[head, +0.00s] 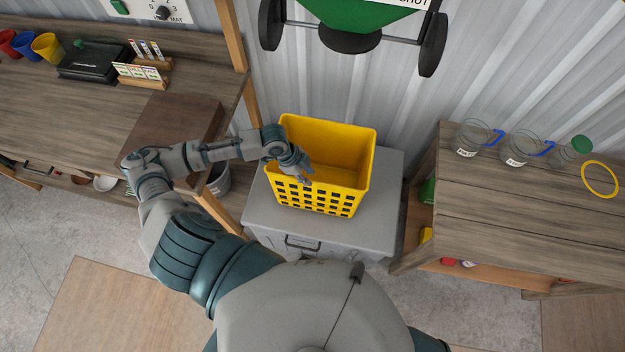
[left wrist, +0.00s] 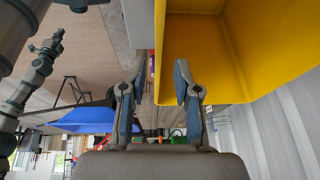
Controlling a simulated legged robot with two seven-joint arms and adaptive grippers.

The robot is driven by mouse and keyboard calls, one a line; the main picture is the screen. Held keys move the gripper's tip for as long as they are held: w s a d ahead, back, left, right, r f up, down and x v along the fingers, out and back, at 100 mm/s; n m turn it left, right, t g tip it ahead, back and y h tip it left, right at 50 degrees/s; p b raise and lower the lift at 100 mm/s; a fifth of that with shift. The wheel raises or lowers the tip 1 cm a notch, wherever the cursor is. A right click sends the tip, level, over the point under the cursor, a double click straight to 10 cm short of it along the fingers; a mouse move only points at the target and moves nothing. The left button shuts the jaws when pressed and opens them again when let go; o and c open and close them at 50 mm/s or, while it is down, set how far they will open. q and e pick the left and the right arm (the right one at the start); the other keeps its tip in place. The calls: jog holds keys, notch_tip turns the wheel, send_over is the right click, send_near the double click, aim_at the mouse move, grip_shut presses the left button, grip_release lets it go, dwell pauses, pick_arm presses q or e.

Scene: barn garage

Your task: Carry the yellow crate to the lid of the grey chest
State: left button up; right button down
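The yellow crate (head: 345,150) stands upright on the lid (head: 382,205) of the grey chest (head: 335,240), in the middle of the head view. It looks empty, and its slotted side faces me. My left gripper (head: 303,175) is at the crate's near-left rim, with its fingers over the opening. In the left wrist view the left gripper (left wrist: 160,75) has its fingers apart, with the edge of the yellow wall (left wrist: 161,40) between them and a gap showing. I cannot tell whether either finger touches the wall. My right gripper is not in view.
A workbench (head: 60,110) with cups, a black case and a brown box (head: 170,125) is at left. A wooden shelf table (head: 520,200) with glass jars is at right. A green wheeled machine (head: 360,15) is behind the crate, near the corrugated wall.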

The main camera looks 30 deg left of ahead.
pick_arm(q)
jog(key=v, duration=0.6)
jog(key=shift+d, duration=0.15)
